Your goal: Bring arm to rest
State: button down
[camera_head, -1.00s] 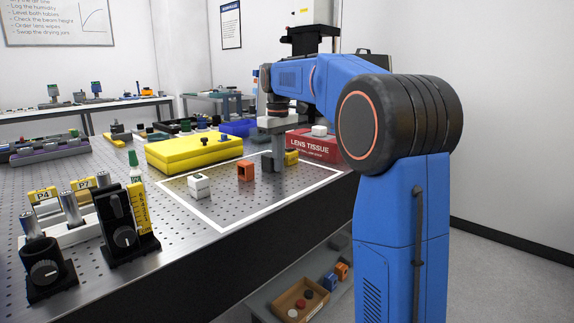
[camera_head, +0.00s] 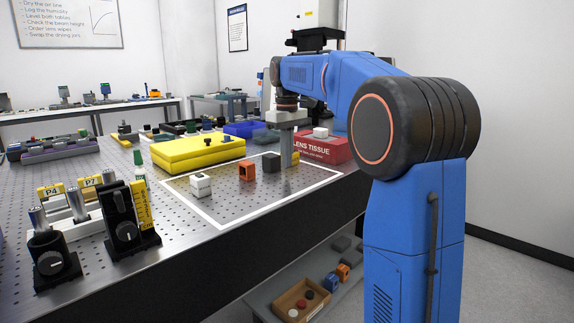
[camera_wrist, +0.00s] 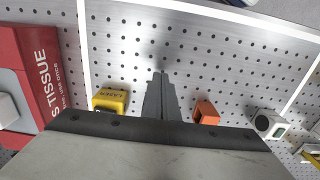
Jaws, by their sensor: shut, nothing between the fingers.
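My gripper (camera_head: 287,160) is shut and empty, pointing down over the white-outlined area (camera_head: 231,222) of the perforated table. In the wrist view its closed fingers (camera_wrist: 161,76) show between a yellow block (camera_wrist: 110,100) and an orange block (camera_wrist: 206,112). In the head view a dark grey block (camera_head: 271,163) stands just left of the fingers, with the orange block (camera_head: 247,171) further left. The yellow block (camera_head: 294,157) is partly hidden behind the fingers. My blue arm reaches over the table from the right.
A white block (camera_head: 200,185) stands at the area's left. A yellow case (camera_head: 190,155) lies behind it, and a red lens tissue box (camera_head: 325,150) is at the back right. Black knobbed mounts (camera_head: 124,232) stand at the front left. A lower shelf holds a cardboard tray (camera_head: 285,298).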

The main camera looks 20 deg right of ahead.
notch_tip(320, 180, up, 8)
jog(key=shift+s+f, duration=0.15)
jog(key=shift+f, duration=0.1)
jog(key=s+a+f+m+t, duration=0.15)
jog(key=s+f, duration=0.25)
jog(key=s, duration=0.6)
jog(key=s+a+f+m+t, duration=0.1)
jog(key=s+a+f, duration=0.3)
jog(key=s, duration=0.5)
jog(key=s+a+f+m+t, duration=0.1)
jog(key=s+a+f+t, duration=0.1)
jog(key=s+f, duration=1.6)
notch_tip(320, 180, down, 3)
jog(key=shift+s+r, duration=0.15)
jog(key=shift+m, duration=0.25)
